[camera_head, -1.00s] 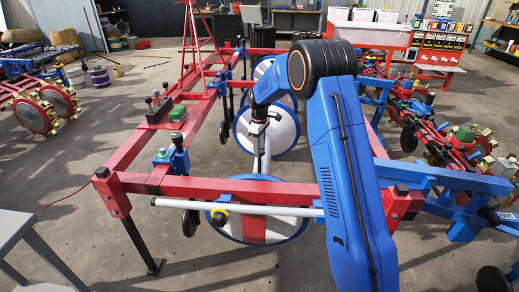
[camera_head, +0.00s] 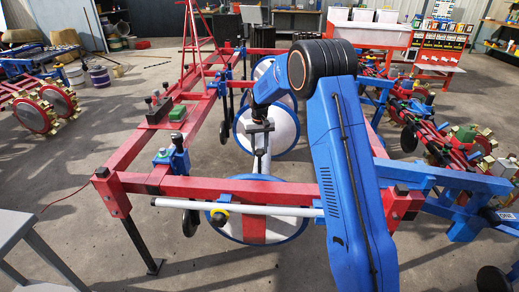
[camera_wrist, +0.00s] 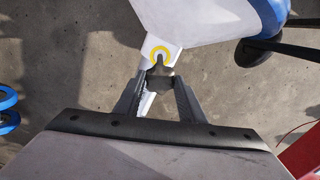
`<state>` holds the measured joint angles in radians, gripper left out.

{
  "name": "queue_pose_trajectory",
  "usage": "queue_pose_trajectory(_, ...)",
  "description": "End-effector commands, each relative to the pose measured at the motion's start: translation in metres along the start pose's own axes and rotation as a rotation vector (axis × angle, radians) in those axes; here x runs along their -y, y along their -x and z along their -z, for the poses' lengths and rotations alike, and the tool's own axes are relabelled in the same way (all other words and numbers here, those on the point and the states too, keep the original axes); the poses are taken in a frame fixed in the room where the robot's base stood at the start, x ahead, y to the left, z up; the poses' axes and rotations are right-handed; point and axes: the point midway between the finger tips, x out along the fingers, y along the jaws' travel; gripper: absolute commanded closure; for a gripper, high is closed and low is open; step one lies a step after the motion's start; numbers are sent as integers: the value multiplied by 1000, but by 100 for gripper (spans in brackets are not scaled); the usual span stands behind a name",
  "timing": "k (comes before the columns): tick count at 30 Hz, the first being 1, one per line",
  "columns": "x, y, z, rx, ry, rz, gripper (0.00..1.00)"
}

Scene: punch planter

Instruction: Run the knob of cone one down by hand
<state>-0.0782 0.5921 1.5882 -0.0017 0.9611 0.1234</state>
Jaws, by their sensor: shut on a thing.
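My gripper (camera_head: 260,138) reaches down beside a white cone disc with a blue rim (camera_head: 282,126), the middle one along the red frame. In the wrist view, my gripper (camera_wrist: 160,84) is shut on a small dark knob (camera_wrist: 160,73), with one finger on each side. Just beyond the knob is a white bracket (camera_wrist: 150,49) with a yellow ring (camera_wrist: 161,49) around a dark rod. The large white cone with a blue edge (camera_wrist: 205,15) is close above it. The knob is too small to make out in the head view. No number shows on the cone.
The red frame (camera_head: 220,188) surrounds the work area, with a grey bar (camera_head: 240,210) across its near side. Another cone disc (camera_head: 280,228) stands nearer. Other implements flank the frame at left and right.

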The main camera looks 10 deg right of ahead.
Motion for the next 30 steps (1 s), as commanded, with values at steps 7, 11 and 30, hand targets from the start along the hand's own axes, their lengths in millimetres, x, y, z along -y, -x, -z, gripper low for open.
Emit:
queue_pose_trajectory(7, 0, 1, 0, -2, -231, 0, 86)
queue_pose_trajectory(11, 0, 1, 1, -2, -354, 0, 86)
queue_pose_trajectory(30, 0, 1, 1, -2, -803, 0, 86)
